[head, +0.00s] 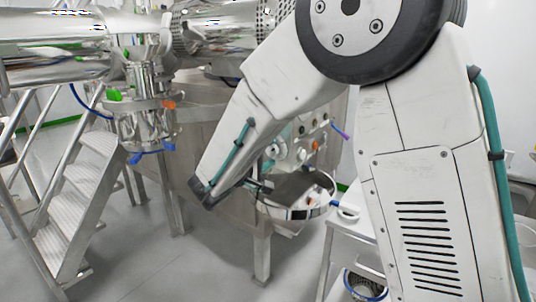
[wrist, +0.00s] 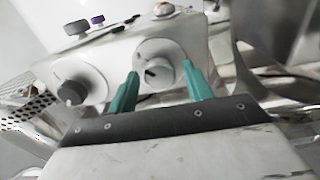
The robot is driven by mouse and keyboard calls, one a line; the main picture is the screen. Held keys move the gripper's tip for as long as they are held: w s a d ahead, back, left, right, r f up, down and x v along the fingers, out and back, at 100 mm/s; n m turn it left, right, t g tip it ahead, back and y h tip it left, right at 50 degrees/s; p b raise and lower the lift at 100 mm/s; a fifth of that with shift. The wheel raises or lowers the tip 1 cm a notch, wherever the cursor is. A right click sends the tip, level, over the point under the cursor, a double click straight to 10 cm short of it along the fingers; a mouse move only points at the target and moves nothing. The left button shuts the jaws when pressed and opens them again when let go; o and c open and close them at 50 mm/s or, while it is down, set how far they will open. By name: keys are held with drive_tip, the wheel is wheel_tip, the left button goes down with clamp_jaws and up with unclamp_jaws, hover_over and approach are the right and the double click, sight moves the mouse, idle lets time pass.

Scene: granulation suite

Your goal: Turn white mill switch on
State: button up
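The white mill switch (wrist: 158,72) is a round white dial with a small dark mark, on a pale control panel (wrist: 115,52) in the wrist view. My gripper (wrist: 160,71) has two teal fingers, spread apart, one on each side of the white dial in the picture. I cannot tell whether they touch it or are still short of it. The dial's lower edge is close to the finger bases in view. In the head view the panel (head: 300,150) is partly behind my arm, and my gripper is mostly hidden by the wrist.
A black knob (wrist: 70,92) on a round white plate sits left of the dial. A purple knob (wrist: 97,20) and a dark knob (wrist: 77,28) stand on the panel's upper left. A shiny round pan (head: 318,208) is below the panel. Metal steps (head: 85,190) stand left.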

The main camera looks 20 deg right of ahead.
drive_tip(key=v, duration=0.7)
drive_tip(key=shift+s+a, duration=0.25)
drive_tip(key=shift+a, duration=0.05)
drive_tip(key=shift+d, duration=0.1)
